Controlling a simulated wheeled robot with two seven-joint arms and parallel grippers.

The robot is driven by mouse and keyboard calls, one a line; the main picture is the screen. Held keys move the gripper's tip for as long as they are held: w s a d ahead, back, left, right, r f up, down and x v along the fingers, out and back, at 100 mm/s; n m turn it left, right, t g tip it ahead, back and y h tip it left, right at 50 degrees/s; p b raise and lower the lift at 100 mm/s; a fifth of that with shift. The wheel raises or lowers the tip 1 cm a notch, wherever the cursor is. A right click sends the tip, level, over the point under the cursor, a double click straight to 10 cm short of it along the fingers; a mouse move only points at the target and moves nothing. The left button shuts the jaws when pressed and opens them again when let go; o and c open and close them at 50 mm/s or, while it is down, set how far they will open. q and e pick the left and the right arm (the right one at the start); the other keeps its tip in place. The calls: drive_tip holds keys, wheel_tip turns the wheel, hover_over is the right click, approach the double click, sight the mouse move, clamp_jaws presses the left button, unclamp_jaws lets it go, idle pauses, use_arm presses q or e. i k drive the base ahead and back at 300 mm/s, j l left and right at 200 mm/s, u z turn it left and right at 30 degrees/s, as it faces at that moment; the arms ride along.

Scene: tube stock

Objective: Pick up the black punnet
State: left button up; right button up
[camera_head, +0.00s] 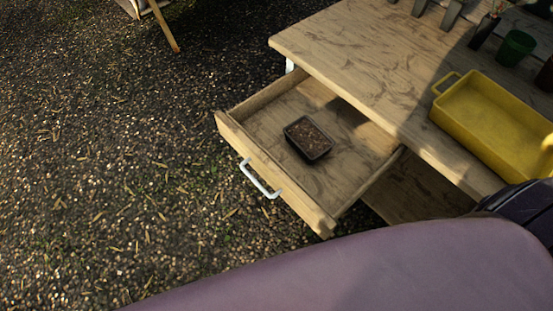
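The black punnet (308,138) is a small dark rectangular tray with brown, soil-like contents. It lies on the floor of an open wooden drawer (276,173), near the middle. Nothing touches it from above. A purple part of my own body fills the bottom of the head view, with a dark part of mine at the right edge. Neither of my grippers shows in this view.
The drawer has a white handle (259,179) and sticks out from a wooden table (362,60). A yellow tray (492,118) stands on the table at the right. A green pot (515,47) stands behind it. Gravel ground (110,160) lies open to the left.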

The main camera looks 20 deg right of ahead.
sight(309, 139)
drive_tip(key=j+z, duration=0.1)
drive_tip(key=z, duration=1)
drive_tip(key=i+j, duration=0.05)
